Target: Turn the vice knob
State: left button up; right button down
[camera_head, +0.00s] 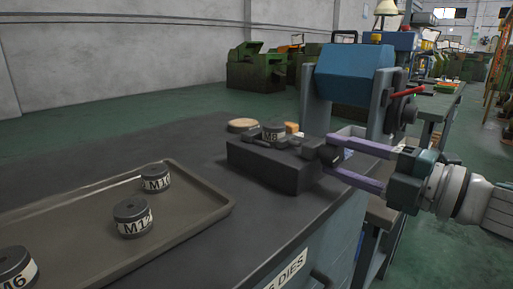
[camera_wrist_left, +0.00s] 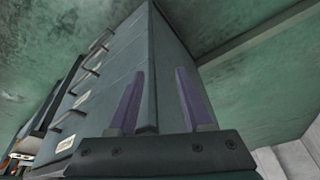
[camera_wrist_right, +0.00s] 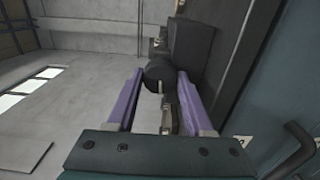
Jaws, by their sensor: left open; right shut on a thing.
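The dark vice (camera_head: 270,168) sits at the right end of the bench top, with a die marked M8 (camera_head: 274,131) at its top. The vice knob (camera_head: 329,153) is at the vice's right end. My right gripper (camera_head: 328,154) comes in from the right, its purple fingers on either side of the knob. In the right wrist view the round dark knob (camera_wrist_right: 160,74) sits between the fingertips, and the gripper is shut on it. My left gripper (camera_wrist_left: 160,88) shows only in its own wrist view, open and empty, facing the side of a drawer cabinet.
A shallow tray (camera_head: 195,189) on the bench holds dies marked M12 (camera_head: 133,219) and M10 (camera_head: 156,178), and another marked M6 (camera_head: 14,270). A round wooden piece (camera_head: 242,125) lies behind the vice. A blue machine (camera_head: 347,73) stands beyond the bench.

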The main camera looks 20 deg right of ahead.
dwell(0.3)
jog(key=shift+c, duration=1.4)
grip_release()
jog(key=shift+s+d, duration=0.2)
jog(key=shift+s, duration=0.25)
jog(key=v, duration=0.9)
jog(key=shift+r+p, duration=0.1)
jog(key=shift+p, duration=0.2)
